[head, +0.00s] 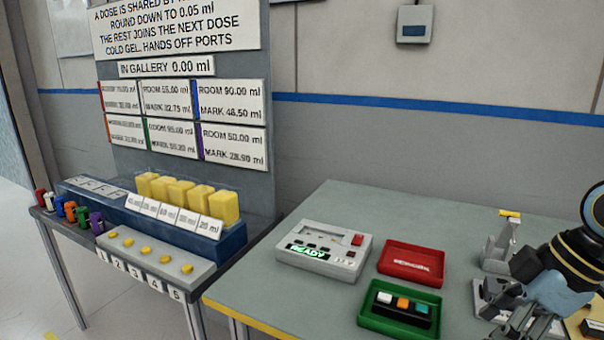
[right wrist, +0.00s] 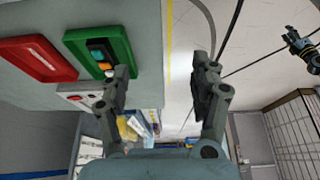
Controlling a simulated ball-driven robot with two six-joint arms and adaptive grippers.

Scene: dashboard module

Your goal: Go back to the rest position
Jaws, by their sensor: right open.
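My right gripper (head: 518,322) is at the right of the head view, over the right part of the grey table (head: 330,205). In the right wrist view my right gripper (right wrist: 160,75) is open, with its two dark fingers well apart and nothing between them. A dark jointed part, which looks like my left gripper (right wrist: 300,45), shows small at the upper right of the right wrist view. Its jaws are too small to read. The head view does not show my left arm.
The table holds a device reading READY (head: 324,250), a red tray (head: 411,262), a green tray (head: 385,325) with small blocks and a grey stand (head: 499,243). A side bench at left carries a blue rack (head: 195,242) with yellow blocks. Floor beside the yellow edge is clear.

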